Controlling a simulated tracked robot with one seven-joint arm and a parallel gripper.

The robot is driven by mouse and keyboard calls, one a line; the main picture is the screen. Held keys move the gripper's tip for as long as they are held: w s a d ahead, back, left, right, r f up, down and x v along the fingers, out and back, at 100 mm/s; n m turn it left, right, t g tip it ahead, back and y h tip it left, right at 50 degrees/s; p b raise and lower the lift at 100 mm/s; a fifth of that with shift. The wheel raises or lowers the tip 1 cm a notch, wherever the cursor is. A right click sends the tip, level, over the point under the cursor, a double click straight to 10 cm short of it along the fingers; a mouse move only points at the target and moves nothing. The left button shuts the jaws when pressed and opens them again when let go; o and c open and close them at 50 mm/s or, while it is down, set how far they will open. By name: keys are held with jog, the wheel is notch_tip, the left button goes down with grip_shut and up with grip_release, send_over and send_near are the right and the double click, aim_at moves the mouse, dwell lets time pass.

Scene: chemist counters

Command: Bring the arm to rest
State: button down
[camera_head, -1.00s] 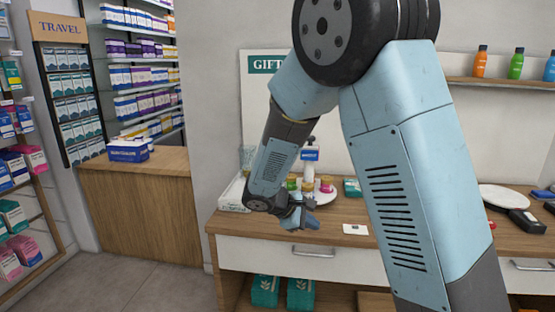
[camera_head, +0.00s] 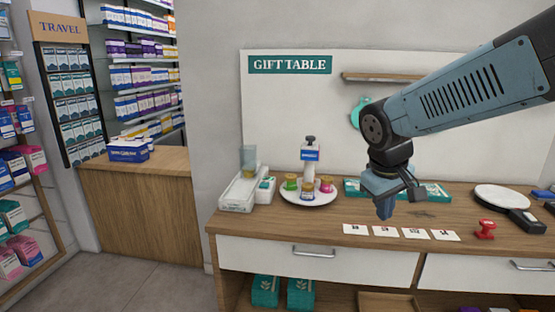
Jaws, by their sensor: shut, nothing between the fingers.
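My arm (camera_head: 470,90) reaches in from the right edge of the head view, bent down at the wrist. My gripper (camera_head: 386,208) points downward, shut and empty, in front of the back panel and above the gift table (camera_head: 300,228). It appears apart from the tabletop. Several white cards (camera_head: 414,233) lie in a row near the table's front edge, below and around the gripper in the picture. A teal flat box (camera_head: 432,190) lies behind the gripper and is partly hidden by it.
The floor at front left is clear.

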jog(key=s+r+m+t+y, duration=0.2)
jog(key=s+r+m+t, duration=0.1)
jog(key=s, duration=0.7)
jog(key=shift+d+r+m, duration=0.4)
jog(key=shift+r+m, duration=0.2)
jog(key=shift+r, duration=0.25)
